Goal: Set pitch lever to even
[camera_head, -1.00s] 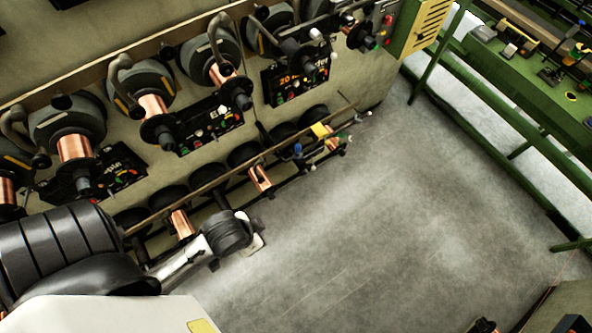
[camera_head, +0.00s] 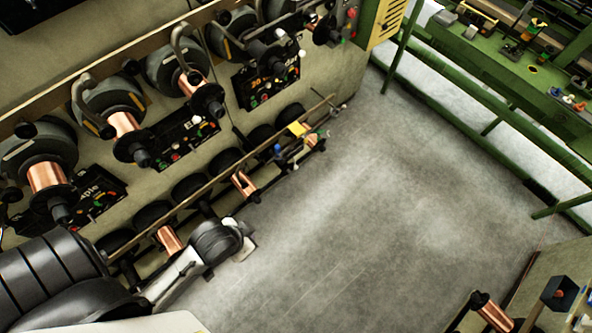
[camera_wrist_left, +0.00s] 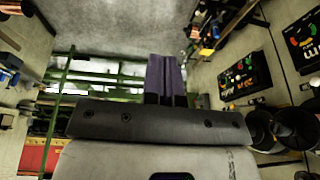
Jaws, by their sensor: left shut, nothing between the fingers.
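I cannot tell which part is the pitch lever. Small levers and knobs sit on black control panels on the beige spool machine: a left panel (camera_head: 88,200), a middle panel (camera_head: 187,139) and a right panel (camera_head: 268,80). The lever settings are too small to read. My left arm comes in from the lower left in the head view, low beside the machine's front. My left gripper (camera_wrist_left: 166,78) shows in the left wrist view with its fingers together and nothing between them. My right gripper is not in view.
Copper spools (camera_head: 47,176) line the machine, with a long rail (camera_head: 215,185) along its lower front. A green railing (camera_head: 480,133) and green bench (camera_head: 510,67) stand at the right. More equipment (camera_head: 495,315) is at the lower right. The grey floor (camera_head: 370,210) between is clear.

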